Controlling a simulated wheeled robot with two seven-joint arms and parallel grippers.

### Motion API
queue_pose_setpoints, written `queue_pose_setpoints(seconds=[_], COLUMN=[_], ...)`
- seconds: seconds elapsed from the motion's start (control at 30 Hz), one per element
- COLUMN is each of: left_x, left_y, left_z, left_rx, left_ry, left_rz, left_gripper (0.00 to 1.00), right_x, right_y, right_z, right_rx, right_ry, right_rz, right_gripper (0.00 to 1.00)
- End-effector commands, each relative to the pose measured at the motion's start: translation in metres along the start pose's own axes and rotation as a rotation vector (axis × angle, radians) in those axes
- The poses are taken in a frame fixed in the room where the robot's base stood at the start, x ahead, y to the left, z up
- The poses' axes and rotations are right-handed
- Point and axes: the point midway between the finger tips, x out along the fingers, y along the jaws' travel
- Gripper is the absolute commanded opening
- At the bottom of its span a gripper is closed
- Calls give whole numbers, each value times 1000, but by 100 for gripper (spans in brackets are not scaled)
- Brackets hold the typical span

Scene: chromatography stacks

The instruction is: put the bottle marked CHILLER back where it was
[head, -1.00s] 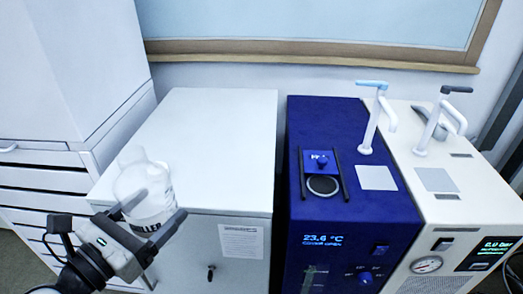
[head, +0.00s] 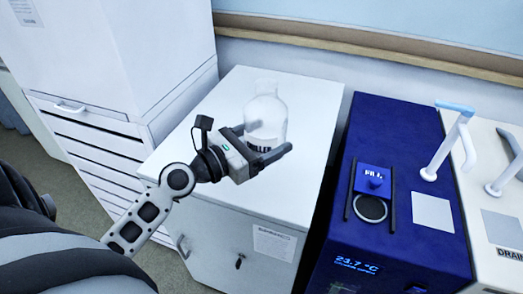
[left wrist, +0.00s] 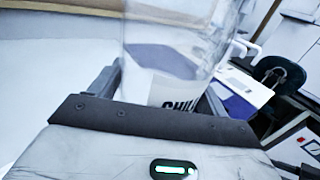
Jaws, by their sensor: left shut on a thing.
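The bottle marked CHILLER (head: 265,118) is clear with a dark-lettered label, and part of the word shows. It stands upright between the fingers of my left gripper (head: 262,148), which is shut on it. In the head view the bottle appears over the white cabinet top; I cannot tell whether its base touches. In the left wrist view the bottle (left wrist: 180,50) rises between the fingers, with "CHIL" readable low on it. My right gripper is not in view.
The white cabinet top (head: 225,105) is otherwise clear. To its right stands a blue chiller (head: 400,235) with a FILL port (head: 374,180) and a light blue handle (head: 450,140). A white unit (head: 500,245) marked DRAIN is further right. Tall white drawers (head: 110,140) stand left.

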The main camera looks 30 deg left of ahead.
Motion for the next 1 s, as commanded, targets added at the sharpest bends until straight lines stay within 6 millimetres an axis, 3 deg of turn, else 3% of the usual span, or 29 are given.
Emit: queue_pose_setpoints(seconds=[0.03, 0.17, 0.3, 0.47, 0.73, 1.0], left_x=[7, 16, 23, 27, 30, 30], left_y=[12, 30, 43, 49, 55, 55], left_z=[-5, -36, -50, -57, -91, -94], left_rx=[4, 0, 0, 1, -3, 0], left_ry=[-4, -6, -7, -6, -5, -5], left_rz=[2, 3, 3, 2, 2, 1], left_gripper=[27, 27, 27, 27, 27, 27], right_x=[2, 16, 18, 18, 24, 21], right_y=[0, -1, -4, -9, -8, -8], right_z=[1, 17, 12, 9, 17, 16], right_rx=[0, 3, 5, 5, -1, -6], right_ry=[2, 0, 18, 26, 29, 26], right_rz=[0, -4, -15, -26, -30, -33], right_gripper=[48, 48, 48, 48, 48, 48])
